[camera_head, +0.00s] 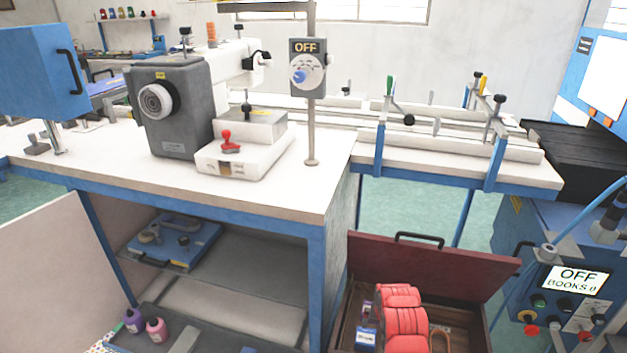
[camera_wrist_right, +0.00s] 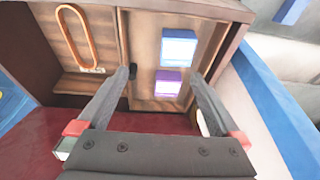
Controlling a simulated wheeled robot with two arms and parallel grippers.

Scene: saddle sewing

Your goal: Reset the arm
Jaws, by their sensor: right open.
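My right gripper (camera_wrist_right: 161,77) shows in the right wrist view, its two dark fingers spread apart with nothing between the tips. It is over an open brown wooden box (camera_wrist_right: 222,45). A blue-and-white small box (camera_wrist_right: 179,47) and a purple small box (camera_wrist_right: 168,82) lie in one compartment, in line with the gap between the fingers. I cannot tell how far below the fingertips they are. An orange loop (camera_wrist_right: 67,30) lies in the compartment to the left.
A blue machine (camera_head: 550,240) is at the right.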

